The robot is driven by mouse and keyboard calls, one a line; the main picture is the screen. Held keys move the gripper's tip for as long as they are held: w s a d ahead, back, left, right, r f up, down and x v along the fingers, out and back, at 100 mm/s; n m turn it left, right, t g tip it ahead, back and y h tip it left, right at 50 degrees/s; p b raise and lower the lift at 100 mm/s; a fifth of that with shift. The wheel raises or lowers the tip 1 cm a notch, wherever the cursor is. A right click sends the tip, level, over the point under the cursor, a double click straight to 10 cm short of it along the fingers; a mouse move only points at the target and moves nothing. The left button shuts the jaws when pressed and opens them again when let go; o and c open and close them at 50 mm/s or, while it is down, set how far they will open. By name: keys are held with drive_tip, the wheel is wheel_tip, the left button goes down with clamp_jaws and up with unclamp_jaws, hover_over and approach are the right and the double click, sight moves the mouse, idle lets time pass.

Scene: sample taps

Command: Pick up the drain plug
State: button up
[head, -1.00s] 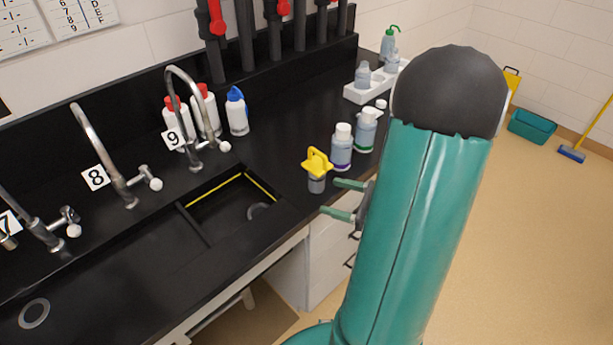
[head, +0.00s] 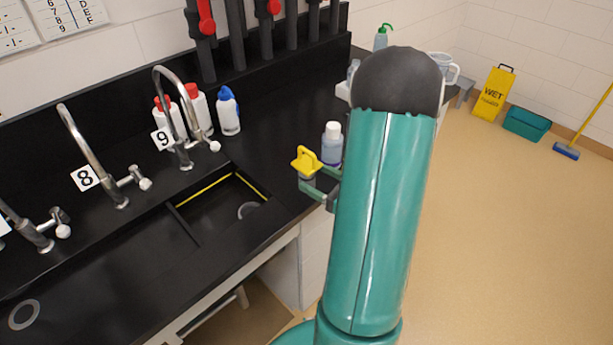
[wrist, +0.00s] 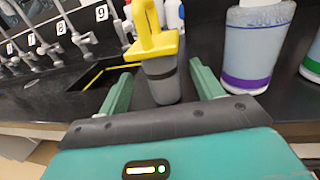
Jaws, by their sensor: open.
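The drain plug (head: 306,162) has a yellow top with a handle and a grey body. It stands upright on the black counter to the right of the sink. In the wrist view the drain plug (wrist: 156,60) stands just ahead, between the lines of the two green fingers. My gripper (head: 314,182) is open and empty, close to the plug at counter height. The fingers also show in the wrist view (wrist: 160,88), apart from the plug's sides. I cannot tell how far the fingertips reach past it.
A bottle with a purple band (wrist: 250,45) stands close right of the plug; it also shows in the head view (head: 332,143). A sink basin (head: 215,212) lies to the left. Taps and white bottles (head: 228,112) stand behind. Open floor (head: 500,230) lies at right.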

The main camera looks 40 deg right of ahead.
sight(301, 171)
drive_tip(key=w, duration=0.3)
drive_tip(key=w+a, duration=0.1)
drive_tip(key=w, duration=0.1)
drive_tip(key=shift+w+f, duration=0.1)
drive_tip(key=shift+w, duration=0.2)
drive_tip(key=c, duration=1.2)
